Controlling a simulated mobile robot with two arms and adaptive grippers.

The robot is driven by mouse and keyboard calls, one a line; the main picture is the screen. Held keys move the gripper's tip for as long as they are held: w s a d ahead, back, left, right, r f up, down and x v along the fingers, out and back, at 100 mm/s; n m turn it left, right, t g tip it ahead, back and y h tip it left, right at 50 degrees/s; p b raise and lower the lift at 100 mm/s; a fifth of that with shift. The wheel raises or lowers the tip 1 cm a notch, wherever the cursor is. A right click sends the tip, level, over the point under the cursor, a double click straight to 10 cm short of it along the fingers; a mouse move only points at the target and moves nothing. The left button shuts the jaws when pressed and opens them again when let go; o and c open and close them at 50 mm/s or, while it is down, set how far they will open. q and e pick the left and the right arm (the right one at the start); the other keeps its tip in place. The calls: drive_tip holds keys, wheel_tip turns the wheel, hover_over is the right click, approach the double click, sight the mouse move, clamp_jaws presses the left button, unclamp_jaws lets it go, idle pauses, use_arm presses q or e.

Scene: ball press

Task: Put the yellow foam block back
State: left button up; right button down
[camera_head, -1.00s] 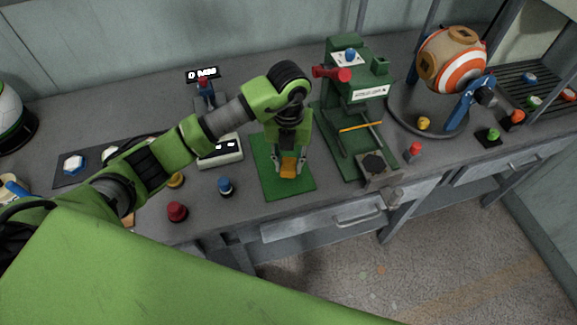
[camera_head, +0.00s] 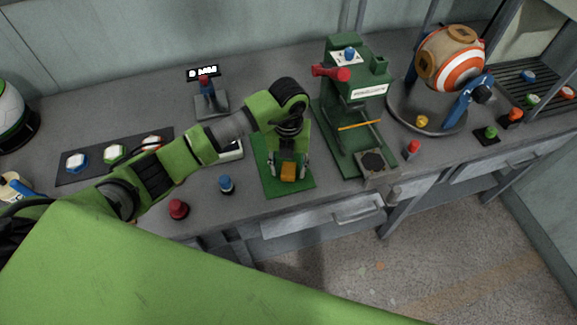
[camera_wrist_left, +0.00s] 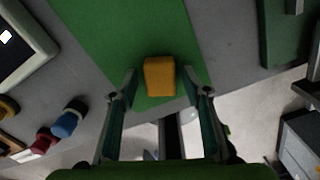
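The yellow foam block (camera_head: 288,171) is at the front part of the green mat (camera_head: 302,187) on the bench. My left gripper (camera_head: 288,176) is above the mat, pointing down, with its fingers spread on either side of the block. In the left wrist view the block (camera_wrist_left: 160,77) lies centred ahead of the open fingertips (camera_wrist_left: 160,92), with clear gaps on both sides. The fingers do not touch it there. My right gripper is not in view.
A green press (camera_head: 350,100) stands just right of the mat. Blue (camera_head: 225,184) and red (camera_head: 178,208) knobbed pieces stand left of it. A dark strip with hexagonal pieces (camera_head: 115,153) lies farther left. A ball in a stand (camera_head: 450,60) is at the right.

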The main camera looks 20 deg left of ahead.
sight(288, 169)
use_arm(q)
drive_tip(key=shift+r, duration=0.1)
drive_tip(key=shift+r, duration=0.25)
wheel_tip(288, 169, up, 12)
drive_tip(key=b, duration=0.2)
drive_tip(key=shift+f, duration=0.15)
drive_tip(key=shift+f, duration=0.1)
